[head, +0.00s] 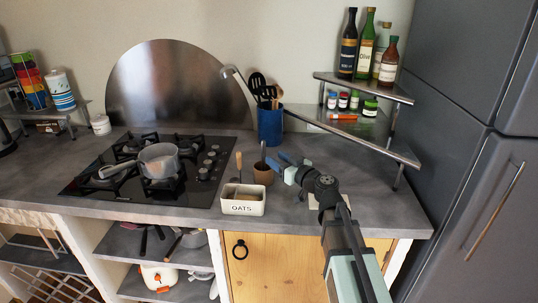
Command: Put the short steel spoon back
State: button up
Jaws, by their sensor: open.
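A brown cup (263,176) stands on the counter, just right of a white box (243,207) lettered OATS. A thin grey handle (263,150) rises upright from the cup; it may be the short steel spoon, but its lower end is hidden and it is too small to be sure. A wooden-handled tool (239,164) stands in the OATS box; its lower end is hidden. My gripper (279,162) is open just right of the cup's upper part, with its blue fingers pointing left. I see nothing between the fingers, and cannot tell whether they touch the cup.
A blue crock (270,127) of dark utensils and a ladle stands behind the cup. A gas hob with a grey pot (158,161) is to the left. A tiered corner shelf (365,121) with jars and bottles is behind right. The counter's front right is mostly clear.

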jog(key=shift+v, duration=2.2)
jog(key=shift+a, duration=0.15)
